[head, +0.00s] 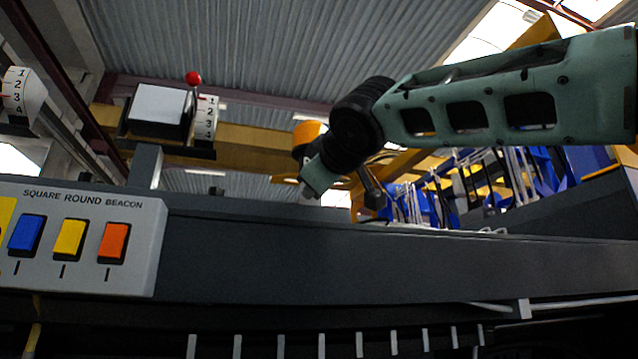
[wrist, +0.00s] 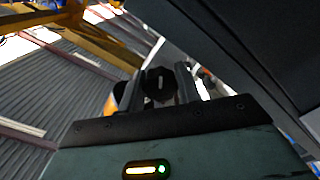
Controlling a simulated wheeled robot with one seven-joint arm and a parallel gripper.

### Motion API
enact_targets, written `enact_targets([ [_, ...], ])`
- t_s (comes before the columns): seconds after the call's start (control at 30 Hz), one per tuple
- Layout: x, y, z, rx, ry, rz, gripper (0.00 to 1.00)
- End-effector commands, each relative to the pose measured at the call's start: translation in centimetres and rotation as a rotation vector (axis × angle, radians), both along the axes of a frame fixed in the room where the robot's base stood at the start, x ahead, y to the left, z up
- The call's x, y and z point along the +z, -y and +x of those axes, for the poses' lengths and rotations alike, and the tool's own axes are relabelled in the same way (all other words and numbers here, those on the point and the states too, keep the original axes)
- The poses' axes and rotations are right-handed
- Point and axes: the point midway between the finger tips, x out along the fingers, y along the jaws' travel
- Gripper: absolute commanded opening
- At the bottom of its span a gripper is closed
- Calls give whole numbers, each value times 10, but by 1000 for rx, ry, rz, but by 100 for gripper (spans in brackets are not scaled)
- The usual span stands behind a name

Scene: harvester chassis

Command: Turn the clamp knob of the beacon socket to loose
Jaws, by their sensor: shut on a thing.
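The clamp knob (wrist: 160,86) is a dark round knob with a short pale mark, seen in the wrist view between my fingers. The mark points roughly up and down in that picture. My gripper (wrist: 160,75) is shut on the knob, one finger on each side. In the head view my gripper (head: 309,192) points down and left behind the dark beam, and the knob cannot be made out. An orange beacon (head: 308,136) shows just behind my wrist. Part of an orange thing (wrist: 117,97) also shows beside my left finger in the wrist view.
A long dark chassis beam (head: 400,265) crosses in front of my gripper. A switch panel (head: 130,270) labelled square, round, beacon has blue, yellow and orange switches at left. A red-knobbed lever (head: 193,78) stands by a numbered dial (head: 206,118). Blue racks stand behind at right.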

Motion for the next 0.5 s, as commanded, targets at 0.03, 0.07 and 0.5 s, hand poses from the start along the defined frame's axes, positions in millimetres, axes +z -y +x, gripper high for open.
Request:
enact_targets([
  [0.03, 2, 1, 0, 0, 15, -42, 11],
  [0.07, 2, 1, 0, 0, 23, -69, 11],
  [0.5, 3, 0, 0, 2, 138, -471, 11],
])
